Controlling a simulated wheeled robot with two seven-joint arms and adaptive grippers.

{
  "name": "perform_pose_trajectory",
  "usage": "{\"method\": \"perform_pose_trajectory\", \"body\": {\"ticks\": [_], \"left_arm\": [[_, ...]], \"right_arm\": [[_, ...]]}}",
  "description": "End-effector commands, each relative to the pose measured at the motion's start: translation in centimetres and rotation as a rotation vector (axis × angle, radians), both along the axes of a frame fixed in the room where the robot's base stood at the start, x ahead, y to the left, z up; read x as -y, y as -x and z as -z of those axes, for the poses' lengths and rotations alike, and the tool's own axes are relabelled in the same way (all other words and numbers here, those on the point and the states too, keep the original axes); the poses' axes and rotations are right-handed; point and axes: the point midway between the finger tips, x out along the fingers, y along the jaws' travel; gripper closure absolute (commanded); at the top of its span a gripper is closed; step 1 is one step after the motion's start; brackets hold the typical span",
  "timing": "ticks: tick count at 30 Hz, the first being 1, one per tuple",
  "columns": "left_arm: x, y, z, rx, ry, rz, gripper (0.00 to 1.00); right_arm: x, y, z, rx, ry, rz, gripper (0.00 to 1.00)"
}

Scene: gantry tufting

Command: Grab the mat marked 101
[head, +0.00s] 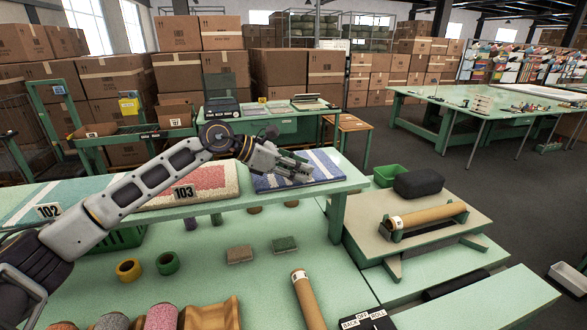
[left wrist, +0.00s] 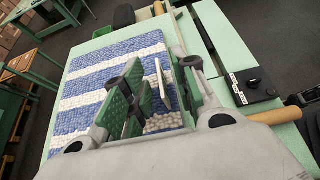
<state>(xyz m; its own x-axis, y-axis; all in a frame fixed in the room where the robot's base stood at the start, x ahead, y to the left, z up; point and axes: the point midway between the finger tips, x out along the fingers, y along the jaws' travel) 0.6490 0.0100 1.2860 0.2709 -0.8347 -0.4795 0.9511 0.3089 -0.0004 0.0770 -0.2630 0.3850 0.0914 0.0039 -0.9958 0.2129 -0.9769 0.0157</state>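A blue and white striped mat (head: 326,166) lies flat at the right end of the raised green shelf. It fills much of the left wrist view (left wrist: 100,75). I cannot read the number 101 on it. My left gripper (head: 297,170) is over the mat's near part, fingers pointing down. In the left wrist view my left gripper (left wrist: 165,95) has its green-padded fingers apart. A thin white plate (left wrist: 162,82) shows edge-on between them; its face is hidden. I cannot tell whether the fingers touch the mat. My right gripper is not in view.
A red and white mat (head: 215,182) lies left of the striped one, by a card 103 (head: 184,193). Card 102 (head: 49,211) is further left. Rolls, tape and blocks lie on the lower table (head: 215,285). A stand with a cardboard tube (head: 425,216) is right.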

Motion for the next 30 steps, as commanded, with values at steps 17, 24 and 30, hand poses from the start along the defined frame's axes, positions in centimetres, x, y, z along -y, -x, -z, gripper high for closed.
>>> {"method": "perform_pose_trajectory", "body": {"ticks": [17,24,30], "left_arm": [[-0.02,0.0,-0.09,0.002,0.001,0.0,1.0],[-0.02,-0.02,-0.14,0.002,0.001,0.0,1.0],[0.01,-0.03,-0.85,0.003,0.002,0.0,1.0]], "right_arm": [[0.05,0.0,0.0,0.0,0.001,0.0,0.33],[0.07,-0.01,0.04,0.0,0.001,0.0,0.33],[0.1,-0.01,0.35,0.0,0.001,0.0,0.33]]}}
